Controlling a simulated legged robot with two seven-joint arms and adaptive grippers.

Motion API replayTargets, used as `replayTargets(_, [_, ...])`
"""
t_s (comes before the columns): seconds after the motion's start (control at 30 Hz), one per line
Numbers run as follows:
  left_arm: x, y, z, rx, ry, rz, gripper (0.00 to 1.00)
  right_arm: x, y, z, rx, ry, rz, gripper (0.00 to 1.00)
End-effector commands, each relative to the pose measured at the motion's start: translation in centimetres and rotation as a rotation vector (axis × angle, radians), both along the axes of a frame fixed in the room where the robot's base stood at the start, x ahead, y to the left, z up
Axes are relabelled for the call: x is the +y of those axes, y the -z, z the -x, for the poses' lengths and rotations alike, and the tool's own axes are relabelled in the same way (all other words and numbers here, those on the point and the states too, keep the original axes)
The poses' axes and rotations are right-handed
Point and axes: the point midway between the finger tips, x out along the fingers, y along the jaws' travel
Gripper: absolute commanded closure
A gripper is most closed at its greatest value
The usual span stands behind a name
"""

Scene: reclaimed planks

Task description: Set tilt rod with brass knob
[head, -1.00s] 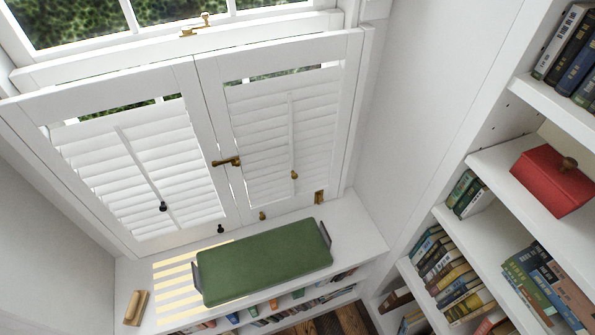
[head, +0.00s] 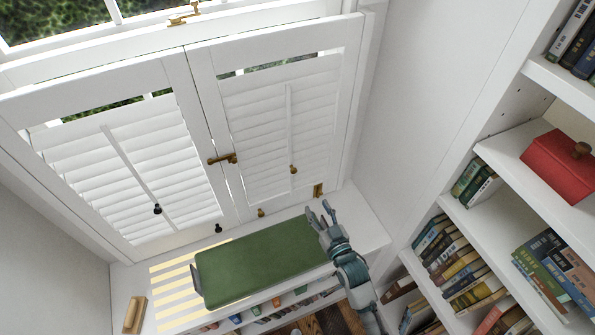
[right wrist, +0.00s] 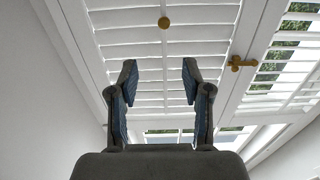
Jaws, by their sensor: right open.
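The tilt rod (head: 289,125) runs vertically down the middle of the right shutter panel. Its brass knob (head: 293,169) sits low on the rod, in front of white louvers that look nearly shut. My right gripper (head: 318,211) is open and empty, above the right end of the green cushion, to the right of and below the knob. In the right wrist view, the brass knob (right wrist: 164,22) lies beyond and above the open fingertips (right wrist: 158,68), roughly centred between them. The gripper does not touch it. My left gripper is not in view.
The left panel has its own rod with a black knob (head: 157,209). A brass latch (head: 222,159) joins the panels. A green cushion (head: 262,262) and a wooden brush-like block (head: 134,314) lie on the sill seat. Bookshelves with a red box (head: 556,165) stand right.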

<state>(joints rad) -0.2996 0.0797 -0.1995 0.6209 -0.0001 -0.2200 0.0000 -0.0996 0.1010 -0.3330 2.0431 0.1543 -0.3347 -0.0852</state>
Motion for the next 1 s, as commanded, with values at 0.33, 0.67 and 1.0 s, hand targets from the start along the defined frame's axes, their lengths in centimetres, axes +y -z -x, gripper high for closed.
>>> replayTargets(0.33, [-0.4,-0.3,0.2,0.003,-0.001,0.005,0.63,3.2,-0.1,-6.9,0.002,0.0,0.002,0.51])
replayTargets(0.67, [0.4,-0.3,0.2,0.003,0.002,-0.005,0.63,5.4,0.0,-13.2,0.003,0.001,0.0,0.51])
replayTargets(1.0, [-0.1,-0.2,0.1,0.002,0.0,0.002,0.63,6.5,0.0,-15.3,0.003,0.001,0.001,0.51])
